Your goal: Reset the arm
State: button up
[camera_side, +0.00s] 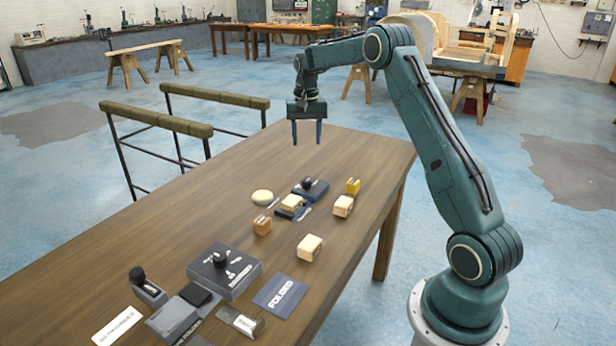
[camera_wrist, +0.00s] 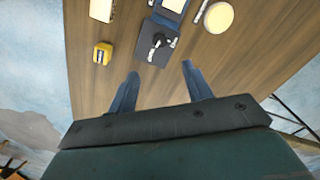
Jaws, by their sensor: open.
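My gripper (camera_side: 307,133) hangs above the far part of the wooden table, fingers pointing down. Its two dark fingers stand apart with nothing between them. In the wrist view, my gripper (camera_wrist: 158,82) also shows open and empty, with the table surface behind its fingers. My teal arm reaches up from its base at the right of the table and bends over toward the far end. The gripper touches nothing on the table.
On the table (camera_side: 180,205) lie a dark block with a black knob (camera_side: 310,188), a yellow block (camera_side: 353,186), a pale round disc (camera_side: 262,197) and several wooden blocks. The far end is clear.

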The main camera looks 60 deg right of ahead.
jog(key=s+a+r+n+t, duration=0.1)
jog(key=s+a+r+n, duration=0.2)
jog(key=s+a+r, duration=0.35)
jog(key=s+a+r+n+t, duration=0.15)
jog(key=s+a+r, duration=0.25)
jog(key=a+r, duration=0.6)
jog(key=s+a+f+n+t, duration=0.1)
jog(key=s+a+f+n, duration=0.1)
jog(key=s+a, duration=0.5)
jog(key=s+a+f+n+t, duration=0.2)
jog(key=s+a, duration=0.4)
jog(key=s, duration=0.7)
jog(key=shift+a+f+n, duration=0.35)
jog(key=shift+f+n, duration=0.25)
jog(key=shift+n, duration=0.65)
